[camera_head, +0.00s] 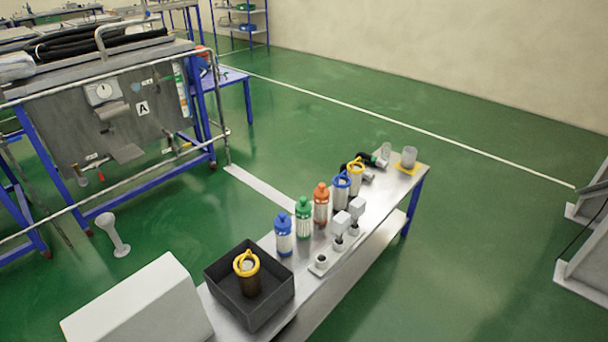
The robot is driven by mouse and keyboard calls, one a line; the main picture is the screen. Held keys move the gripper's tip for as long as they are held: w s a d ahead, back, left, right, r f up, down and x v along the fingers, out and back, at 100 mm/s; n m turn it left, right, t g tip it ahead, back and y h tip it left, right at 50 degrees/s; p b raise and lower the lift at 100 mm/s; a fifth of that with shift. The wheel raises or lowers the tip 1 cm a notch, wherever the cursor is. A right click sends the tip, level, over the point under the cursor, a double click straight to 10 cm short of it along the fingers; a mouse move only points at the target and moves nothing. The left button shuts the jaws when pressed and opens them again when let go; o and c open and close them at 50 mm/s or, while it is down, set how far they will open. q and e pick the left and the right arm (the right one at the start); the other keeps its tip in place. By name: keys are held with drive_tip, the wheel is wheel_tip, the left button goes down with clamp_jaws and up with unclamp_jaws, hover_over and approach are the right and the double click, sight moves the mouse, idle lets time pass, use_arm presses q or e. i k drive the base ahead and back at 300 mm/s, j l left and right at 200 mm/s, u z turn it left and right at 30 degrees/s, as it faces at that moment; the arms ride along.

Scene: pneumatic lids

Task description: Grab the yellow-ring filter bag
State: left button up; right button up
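Two items with yellow rings show on the steel bench (338,277). One yellow-ring filter bag (250,283), with a dark brown body, stands in the black tray (272,304) at the near end. Neither of my grippers is in view, so nothing is seen touching either bag.
Blue (284,243), green (303,220) and orange (321,207) bottles stand in a row beside small white-topped fittings (340,222). A clear cup (408,157) is at the far end. A white box (140,306) is at the lower left.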

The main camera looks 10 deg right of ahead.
sight(355, 169)
drive_tip(key=i+l+u, duration=0.3)
drive_tip(key=l+u, duration=0.15)
drive_tip(key=l, duration=0.15)
drive_tip(key=i+l+u, duration=0.2)
drive_tip(key=l, duration=0.15)
drive_tip(key=l+u, duration=0.25)
drive_tip(key=i+l+u, duration=0.2)
drive_tip(key=l, duration=0.25)
drive_tip(key=k, duration=0.1)
